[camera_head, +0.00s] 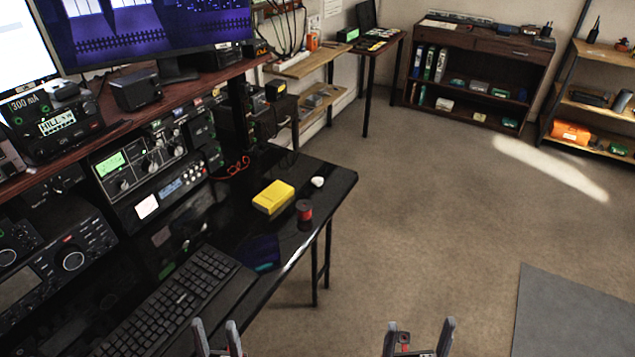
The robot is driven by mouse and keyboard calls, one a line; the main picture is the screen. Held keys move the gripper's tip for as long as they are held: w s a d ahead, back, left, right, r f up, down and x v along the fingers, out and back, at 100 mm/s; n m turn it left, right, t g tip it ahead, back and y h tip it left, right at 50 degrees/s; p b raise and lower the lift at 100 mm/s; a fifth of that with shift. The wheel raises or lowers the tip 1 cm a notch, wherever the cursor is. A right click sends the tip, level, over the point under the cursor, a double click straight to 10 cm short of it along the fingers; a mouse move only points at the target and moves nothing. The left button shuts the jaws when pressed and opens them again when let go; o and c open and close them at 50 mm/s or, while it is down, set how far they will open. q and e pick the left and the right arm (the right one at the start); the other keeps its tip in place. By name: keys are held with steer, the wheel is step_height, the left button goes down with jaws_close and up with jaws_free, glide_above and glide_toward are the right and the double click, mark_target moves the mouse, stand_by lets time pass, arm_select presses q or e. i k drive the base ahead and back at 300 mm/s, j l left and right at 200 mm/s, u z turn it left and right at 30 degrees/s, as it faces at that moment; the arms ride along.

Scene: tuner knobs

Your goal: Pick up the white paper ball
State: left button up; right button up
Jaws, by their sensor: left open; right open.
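A small white paper ball (317,182) lies on the black desk (335,178) near its far right corner. It sits just right of a yellow box and behind a red spool, apart from both. My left gripper (215,325) is at the bottom edge of the head view, open and empty, in front of the keyboard's right end. My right gripper (419,328) is at the bottom, right of the desk over the floor, open and empty. Both grippers are well short of the paper ball and touch nothing that I can see.
A yellow box (273,197) and a red spool (304,210) stand close to the ball. A black keyboard (175,305) lies along the desk's near part. Radio equipment (150,150) and a monitor (150,35) fill the left.

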mark_target(318, 181)
steer(key=i+l, duration=0.25)
steer(key=l, duration=0.2)
steer(key=i+l, duration=0.55)
steer(key=l, duration=0.3)
